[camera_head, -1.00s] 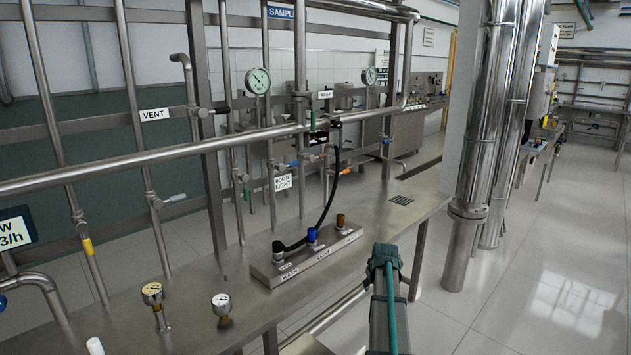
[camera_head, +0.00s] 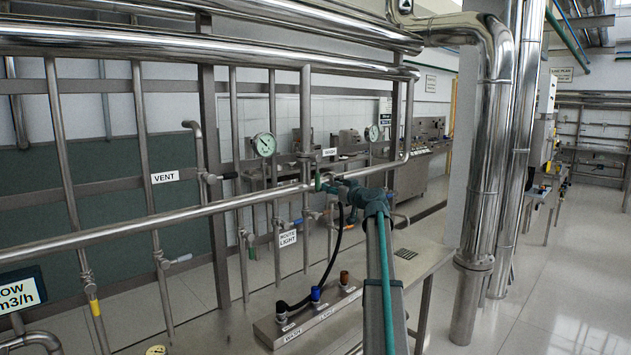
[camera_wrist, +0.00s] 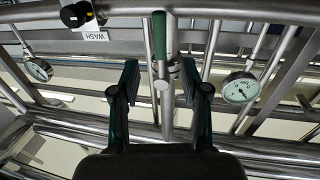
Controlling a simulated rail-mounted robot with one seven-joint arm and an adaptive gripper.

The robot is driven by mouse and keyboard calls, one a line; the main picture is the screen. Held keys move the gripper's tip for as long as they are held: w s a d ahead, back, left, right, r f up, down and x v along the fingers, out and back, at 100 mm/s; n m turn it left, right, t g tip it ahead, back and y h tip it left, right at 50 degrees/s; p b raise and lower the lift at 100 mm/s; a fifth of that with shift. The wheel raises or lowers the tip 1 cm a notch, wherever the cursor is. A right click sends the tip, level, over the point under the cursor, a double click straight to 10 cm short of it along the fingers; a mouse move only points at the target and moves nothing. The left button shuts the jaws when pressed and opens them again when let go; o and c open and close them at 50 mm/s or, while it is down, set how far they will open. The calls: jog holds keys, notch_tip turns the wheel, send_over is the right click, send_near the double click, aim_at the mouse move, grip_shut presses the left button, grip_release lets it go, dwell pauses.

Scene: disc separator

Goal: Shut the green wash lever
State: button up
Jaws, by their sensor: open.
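The green wash lever (camera_head: 318,181) shows in the head view as a small upright green handle on the pipework by the WASH label (camera_head: 329,152). In the wrist view the green lever (camera_wrist: 159,36) runs straight up the picture, above the gap between my fingers. My gripper (camera_wrist: 160,80) is open, with one finger on each side of a steel valve stem below the lever. Nothing is held. In the head view my gripper (camera_head: 343,187) is just right of the lever; its fingertips are partly hidden there, and contact cannot be told.
A horizontal steel pipe (camera_head: 150,226) runs to the valve. A black hose (camera_head: 332,262) drops beside it to the labelled manifold block (camera_head: 305,318) on the bench. Gauges (camera_head: 264,144) and (camera_head: 373,133) flank the valve. Vertical pipes crowd behind. Open floor (camera_head: 540,310) lies to the right.

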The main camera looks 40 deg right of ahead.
aim_at(319, 181)
jog(key=w+p, duration=0.1)
jog(key=w, duration=0.5)
jog(key=w+d+p, duration=0.1)
jog(key=w, duration=0.2)
jog(key=shift+p, duration=0.3)
jog(key=shift+w+f, duration=0.1)
jog(key=shift+w, duration=0.55)
grip_shut()
